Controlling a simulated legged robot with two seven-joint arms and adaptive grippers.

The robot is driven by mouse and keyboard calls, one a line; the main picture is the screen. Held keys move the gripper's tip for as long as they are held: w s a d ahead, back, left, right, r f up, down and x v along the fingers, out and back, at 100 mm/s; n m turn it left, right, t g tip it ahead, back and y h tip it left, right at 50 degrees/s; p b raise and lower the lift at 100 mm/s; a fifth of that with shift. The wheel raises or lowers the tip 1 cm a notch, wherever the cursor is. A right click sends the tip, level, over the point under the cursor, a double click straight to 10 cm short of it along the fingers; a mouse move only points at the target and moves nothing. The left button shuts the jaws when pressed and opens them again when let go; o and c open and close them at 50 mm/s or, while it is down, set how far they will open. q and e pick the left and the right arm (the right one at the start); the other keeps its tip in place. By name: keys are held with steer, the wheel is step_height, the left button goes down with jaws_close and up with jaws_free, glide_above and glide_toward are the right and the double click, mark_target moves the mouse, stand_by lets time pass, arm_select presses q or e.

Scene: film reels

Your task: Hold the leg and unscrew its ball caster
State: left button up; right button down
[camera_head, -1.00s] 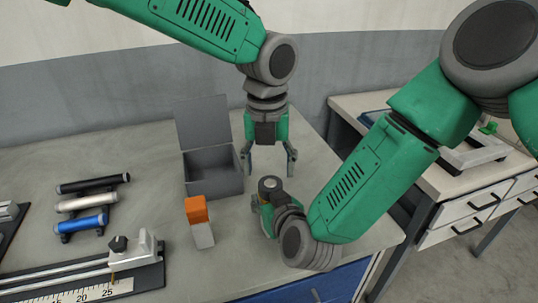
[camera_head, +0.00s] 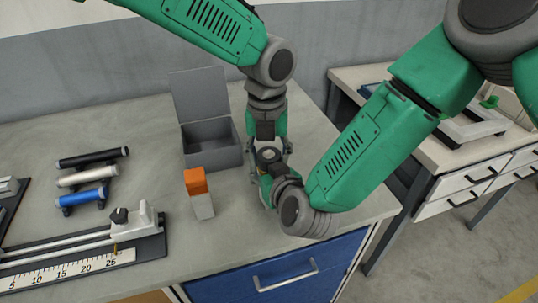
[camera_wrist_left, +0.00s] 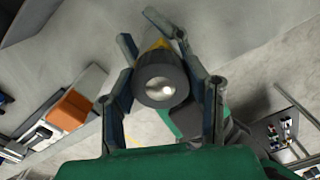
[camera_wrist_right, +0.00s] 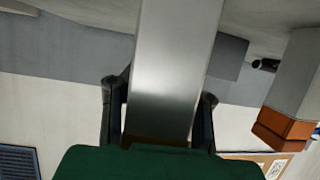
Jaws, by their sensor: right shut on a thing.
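The ball caster (camera_wrist_left: 160,80) is a dark round cup with a shiny ball, at the upper end of the leg. In the head view the caster (camera_head: 269,154) shows between the grippers. The metal leg (camera_wrist_right: 172,70) runs between the fingers of my right gripper (camera_wrist_right: 160,110), which is shut on it; in the head view this gripper is low, beside the table's right part. My left gripper (camera_head: 269,150) points down from above, its fingers on either side of the caster. In the left wrist view its fingers are open, with a visible gap on the right; contact on the left is unclear.
An open grey box (camera_head: 213,155) stands behind left. An orange-topped block (camera_head: 200,195) stands left of the grippers. Three cylinders on stands, including a blue one (camera_head: 82,198), and a ruler rig (camera_head: 90,257) lie further left. The table's right edge is close.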

arm_select(q)
steer(key=n, duration=0.4)
steer(key=shift+a+n, duration=0.15)
steer(key=shift+n, duration=0.15)
steer(key=n, duration=0.5)
steer(key=shift+s+n, duration=0.1)
steer(key=shift+n, duration=0.2)
steer(key=o, duration=1.3)
steer(key=shift+r, duration=0.1)
